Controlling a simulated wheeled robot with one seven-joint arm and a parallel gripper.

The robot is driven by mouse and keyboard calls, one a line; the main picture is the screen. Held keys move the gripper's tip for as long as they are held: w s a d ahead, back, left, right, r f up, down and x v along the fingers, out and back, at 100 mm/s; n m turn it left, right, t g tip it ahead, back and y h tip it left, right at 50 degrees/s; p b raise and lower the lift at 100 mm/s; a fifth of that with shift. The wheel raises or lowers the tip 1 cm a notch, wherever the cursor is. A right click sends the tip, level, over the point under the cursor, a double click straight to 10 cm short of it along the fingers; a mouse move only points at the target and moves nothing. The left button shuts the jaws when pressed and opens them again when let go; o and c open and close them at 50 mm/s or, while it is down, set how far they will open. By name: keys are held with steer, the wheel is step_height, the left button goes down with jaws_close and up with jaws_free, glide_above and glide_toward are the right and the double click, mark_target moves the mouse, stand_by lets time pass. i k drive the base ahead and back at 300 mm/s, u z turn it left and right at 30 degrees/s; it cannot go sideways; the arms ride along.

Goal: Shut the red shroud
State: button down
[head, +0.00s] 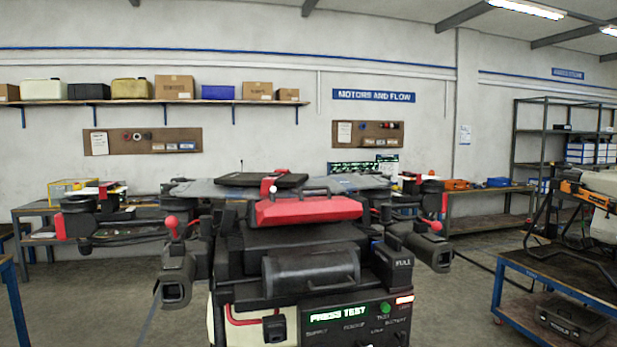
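The red shroud (308,210) is a wide red cover at the top middle of the spray drone (300,240), with a dark handle along its top edge. Its sloped face is toward me. Dark housing shows below its front edge, and I cannot tell how far it stands open. A black cylindrical part (311,272) lies in front of and below it. My gripper is not in view.
Drone arms with red knobs and black nozzles stick out on both sides. A blue-framed cart (560,275) stands at right. Benches line the back wall, with open floor between.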

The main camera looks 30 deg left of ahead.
mark_target(300, 210)
steer(key=u, duration=0.6)
steer(key=i, duration=0.7)
steer(key=u, duration=0.75)
